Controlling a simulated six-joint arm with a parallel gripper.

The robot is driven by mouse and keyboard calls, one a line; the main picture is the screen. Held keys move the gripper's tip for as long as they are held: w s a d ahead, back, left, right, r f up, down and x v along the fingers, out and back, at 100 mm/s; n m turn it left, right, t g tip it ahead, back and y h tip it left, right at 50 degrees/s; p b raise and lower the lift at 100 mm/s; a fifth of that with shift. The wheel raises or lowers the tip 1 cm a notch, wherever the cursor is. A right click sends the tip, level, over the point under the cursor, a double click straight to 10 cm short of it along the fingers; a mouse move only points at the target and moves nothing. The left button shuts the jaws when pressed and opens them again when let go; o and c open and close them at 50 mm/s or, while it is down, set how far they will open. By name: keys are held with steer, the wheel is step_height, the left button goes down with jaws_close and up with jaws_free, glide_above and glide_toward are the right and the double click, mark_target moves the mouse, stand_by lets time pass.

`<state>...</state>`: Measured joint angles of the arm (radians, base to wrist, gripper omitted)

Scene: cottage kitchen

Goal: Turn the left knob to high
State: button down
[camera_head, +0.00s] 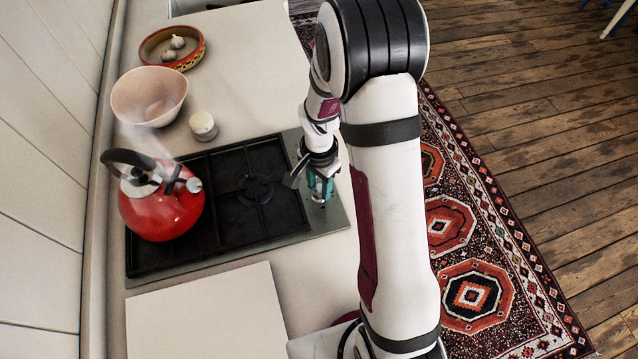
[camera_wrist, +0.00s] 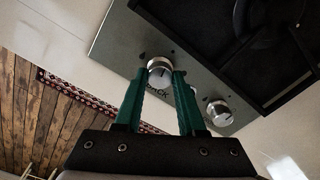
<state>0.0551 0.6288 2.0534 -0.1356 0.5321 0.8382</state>
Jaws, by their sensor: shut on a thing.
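In the wrist view the left knob (camera_wrist: 161,70), a round silver knob with a dark pointer line, sits on the grey front strip of the hob (camera_wrist: 108,50). My gripper (camera_wrist: 160,76) has its green fingers on either side of this knob and is shut on it. A second silver knob (camera_wrist: 219,112) is to the lower right, clear of the fingers. Dark lettering beside the held knob is partly hidden by the fingers. In the head view my gripper (camera_head: 320,186) is low over the hob's right edge, and the knobs there are mostly hidden.
A red kettle (camera_head: 160,212) stands on the hob's left side with steam near it. A small white-lidded pot (camera_head: 203,126), a pink bowl (camera_head: 150,96) and a patterned dish with garlic (camera_head: 171,47) stand behind. A pale board (camera_head: 208,318) lies in front.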

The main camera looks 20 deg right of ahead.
steer(key=n, duration=0.4)
steer(key=shift+n, duration=0.3)
steer(key=n, duration=0.3)
steer(key=shift+n, duration=0.3)
steer(key=n, duration=0.3)
steer(key=shift+n, duration=2.2)
steer(key=c, duration=0.5)
jaws_free()
steer(key=shift+r, duration=0.1)
